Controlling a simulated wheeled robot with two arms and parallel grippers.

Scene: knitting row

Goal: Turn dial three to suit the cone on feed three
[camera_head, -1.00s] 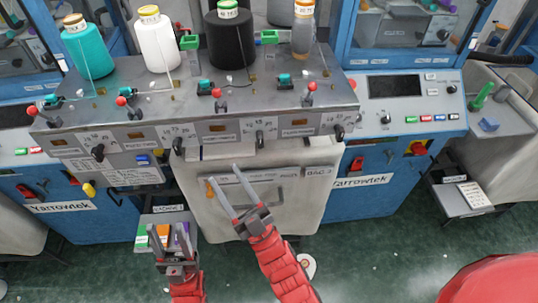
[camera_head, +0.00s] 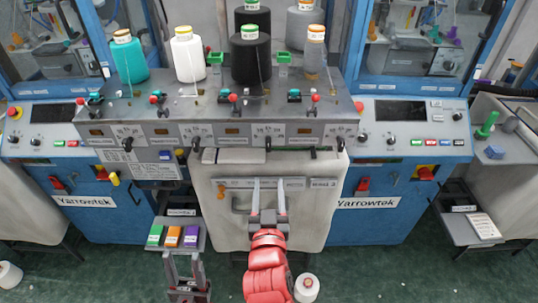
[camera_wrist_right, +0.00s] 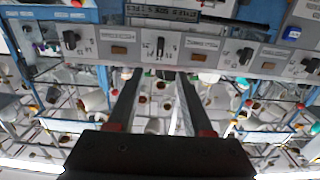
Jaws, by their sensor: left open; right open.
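A grey control rail (camera_head: 220,110) carries several black dials in a row under the yarn cones. Counting from the left, the third dial (camera_head: 267,142) is above my right gripper; its exact setting is too small to read. The third front cone (camera_head: 250,60) is black with a green-and-white top. My right gripper (camera_head: 268,182) is open and empty, its fingers pointing at the rail, apart from the dial. In the right wrist view a black dial (camera_wrist_right: 160,47) shows just beyond the gap between the fingers. My left gripper (camera_head: 186,256) is open and empty, low by the card tray.
Teal (camera_head: 130,62), white (camera_head: 187,58) and grey (camera_head: 315,55) cones also stand on the rail. Small red-knobbed levers line it. A tray (camera_head: 158,246) holds green, orange and purple cards.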

